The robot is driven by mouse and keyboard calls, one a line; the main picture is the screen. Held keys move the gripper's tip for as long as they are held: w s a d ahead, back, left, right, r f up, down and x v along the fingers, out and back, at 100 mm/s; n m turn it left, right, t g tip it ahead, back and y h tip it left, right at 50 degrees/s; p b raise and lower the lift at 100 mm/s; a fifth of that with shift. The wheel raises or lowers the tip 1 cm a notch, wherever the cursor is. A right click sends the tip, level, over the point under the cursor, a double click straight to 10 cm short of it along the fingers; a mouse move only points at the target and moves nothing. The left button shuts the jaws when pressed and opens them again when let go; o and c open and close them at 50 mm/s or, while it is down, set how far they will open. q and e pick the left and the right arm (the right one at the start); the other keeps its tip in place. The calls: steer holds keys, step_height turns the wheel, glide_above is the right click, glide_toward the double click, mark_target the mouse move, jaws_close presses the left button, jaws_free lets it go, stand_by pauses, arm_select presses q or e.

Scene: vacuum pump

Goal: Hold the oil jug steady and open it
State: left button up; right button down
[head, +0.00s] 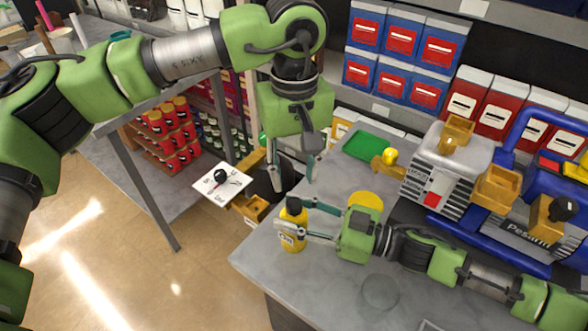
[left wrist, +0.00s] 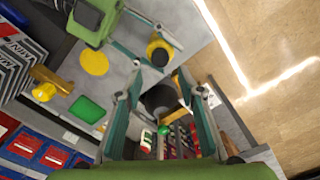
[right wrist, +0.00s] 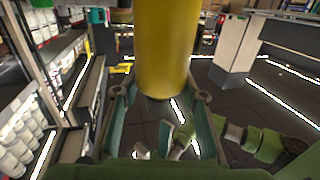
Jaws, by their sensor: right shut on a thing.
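The oil jug (head: 293,232) is yellow with a black cap and stands upright near the table's front left corner. My right gripper (head: 292,222) reaches it from the right and is shut on its body, with a finger on either side. The jug (right wrist: 165,45) fills the upper middle of the right wrist view. My left gripper (head: 293,184) is open and empty, pointing down above and behind the jug, apart from it.
A blue-framed pump (head: 448,175) stands at the table's right. A white card (head: 222,183) is left of the jug. Shelves with red and blue boxes stand behind.

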mark_target(294, 202)
arm_select(q)
steer(key=m, duration=1)
steer(key=shift+m, duration=0.3)
steer(key=shift+f, duration=4)
jaws_close()
